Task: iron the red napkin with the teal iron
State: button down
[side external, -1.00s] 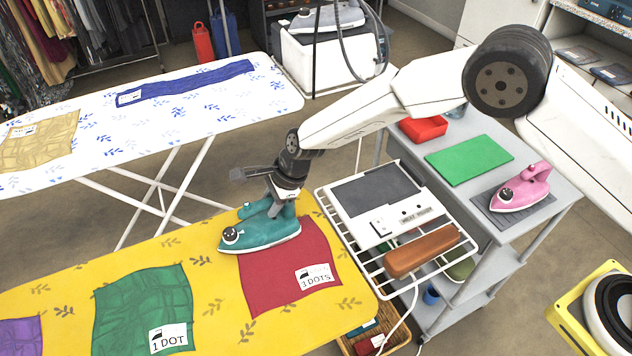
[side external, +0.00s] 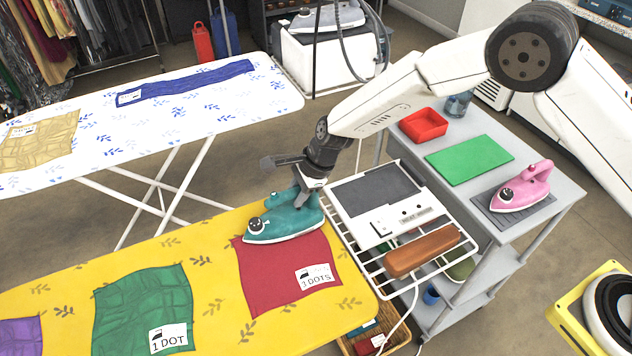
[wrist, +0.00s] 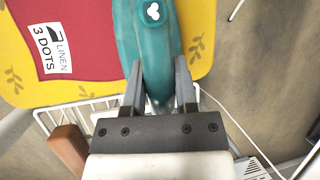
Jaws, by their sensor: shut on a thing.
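The teal iron (side external: 285,222) is in my gripper (side external: 304,190), which is shut on its handle. In the side view the iron lies over the far edge of the red napkin (side external: 290,280), with its tip to the left; it looks level and at cloth height, though I cannot tell if it presses. The napkin lies on the yellow ironing board (side external: 222,310) and looks mostly smooth. Its white label (side external: 318,277) reads 3 DOTS. In the wrist view my gripper (wrist: 160,85) holds the teal iron (wrist: 147,40), and the label (wrist: 48,45) reads LINEN, 3 DOTS.
A wire rack (side external: 372,262) with a white-grey plate and brown block (side external: 422,250) adjoins the board's right end. A wrinkled green napkin (side external: 140,305) lies to the left. A pink iron (side external: 522,188) stands on the grey cart. The white board (side external: 200,125) is behind.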

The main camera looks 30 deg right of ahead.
jog(key=shift+w+r, duration=0.15)
jog(key=shift+r, duration=3.85)
